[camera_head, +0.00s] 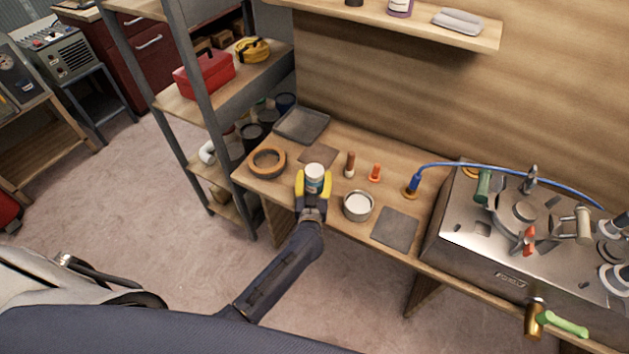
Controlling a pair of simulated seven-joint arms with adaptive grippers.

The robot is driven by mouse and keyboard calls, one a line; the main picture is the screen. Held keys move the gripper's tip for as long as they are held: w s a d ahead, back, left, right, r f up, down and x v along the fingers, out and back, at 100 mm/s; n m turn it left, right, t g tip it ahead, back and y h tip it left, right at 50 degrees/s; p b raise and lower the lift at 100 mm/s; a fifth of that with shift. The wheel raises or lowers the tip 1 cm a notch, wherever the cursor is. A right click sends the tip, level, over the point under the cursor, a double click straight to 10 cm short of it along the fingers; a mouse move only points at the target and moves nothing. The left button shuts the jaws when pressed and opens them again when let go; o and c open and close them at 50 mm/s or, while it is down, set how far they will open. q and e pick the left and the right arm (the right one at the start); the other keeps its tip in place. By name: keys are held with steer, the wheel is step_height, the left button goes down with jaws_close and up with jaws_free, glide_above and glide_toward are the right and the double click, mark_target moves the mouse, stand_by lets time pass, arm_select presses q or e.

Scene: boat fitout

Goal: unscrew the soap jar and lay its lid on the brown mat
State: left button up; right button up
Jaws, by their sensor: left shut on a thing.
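The soap jar (315,173) is a small white jar with a coloured band and a white top. It stands near the front left of the bench, between the yellow fingers of my left gripper (314,187), which is shut on it. The fingers hide part of its sides, and I cannot tell whether the lid is loose. The brown mat (316,153) lies flat just behind the jar, with nothing seen on it. My right gripper is not in view.
An orange ring (255,170) and a dark tray (302,139) lie left of the mat. A brown-handled piece (349,165), an orange piece (375,172), a round metal tin (358,218) and a grey mat (396,229) lie to the right. A metal unit (462,237) fills the far right.

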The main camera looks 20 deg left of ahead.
arm_select(q)
step_height(320, 180, up, 18)
stand_by(0.6)
steer(key=shift+r, duration=0.1)
steer(key=o, duration=0.8)
steer(key=shift+c, duration=0.2)
steer(key=c, duration=0.9)
steer(key=shift+c, duration=0.2)
